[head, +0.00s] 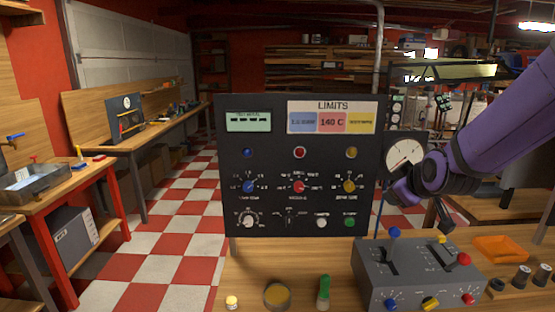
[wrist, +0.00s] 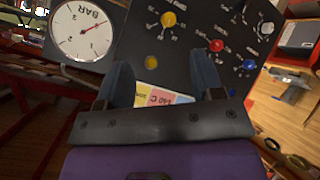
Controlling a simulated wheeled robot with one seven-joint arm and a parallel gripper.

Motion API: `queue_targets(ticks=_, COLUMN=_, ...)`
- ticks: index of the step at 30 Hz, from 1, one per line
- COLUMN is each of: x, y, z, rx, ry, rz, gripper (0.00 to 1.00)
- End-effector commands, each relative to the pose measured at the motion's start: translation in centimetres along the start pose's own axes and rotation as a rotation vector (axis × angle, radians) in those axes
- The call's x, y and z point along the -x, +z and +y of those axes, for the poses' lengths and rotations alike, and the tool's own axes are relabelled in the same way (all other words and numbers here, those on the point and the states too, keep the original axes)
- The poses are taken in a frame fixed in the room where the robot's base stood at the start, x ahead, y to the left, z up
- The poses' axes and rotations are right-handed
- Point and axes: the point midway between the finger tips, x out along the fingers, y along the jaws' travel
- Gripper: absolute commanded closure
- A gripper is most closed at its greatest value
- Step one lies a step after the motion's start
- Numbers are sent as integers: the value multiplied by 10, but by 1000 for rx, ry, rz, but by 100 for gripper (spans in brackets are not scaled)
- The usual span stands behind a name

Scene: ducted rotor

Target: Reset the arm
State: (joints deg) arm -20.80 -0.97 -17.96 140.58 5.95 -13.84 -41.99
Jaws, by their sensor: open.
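My purple arm (head: 500,120) reaches in from the right in the head view, with its wrist (head: 410,190) beside the right edge of a black control panel (head: 302,165). The fingers are hard to make out there. In the wrist view my gripper (wrist: 163,68) is open, its two dark fingers apart with nothing held. The panel shows tilted behind and between them, with a yellow knob (wrist: 168,19), a red knob (wrist: 216,45) and a blue knob (wrist: 249,65). Part of the LIMITS placard (head: 332,117) shows between the fingers.
A round dial gauge (head: 404,152) stands close to my wrist, partly covered by it in the head view. A grey lever box (head: 415,272), an orange tray (head: 500,248), a green-topped item (head: 324,291) and a round amber dish (head: 277,295) are on the wooden bench. Checkered floor lies open at left.

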Motion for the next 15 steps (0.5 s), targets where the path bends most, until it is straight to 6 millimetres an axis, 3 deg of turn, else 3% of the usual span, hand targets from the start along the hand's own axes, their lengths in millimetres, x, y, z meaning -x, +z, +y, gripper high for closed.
queue_targets(ticks=8, x=87, y=9, z=1, rx=-243, ry=-124, rz=-97, gripper=39)
queue_targets(ticks=15, x=164, y=29, z=-10, rx=-416, ry=-181, rz=-221, gripper=39)
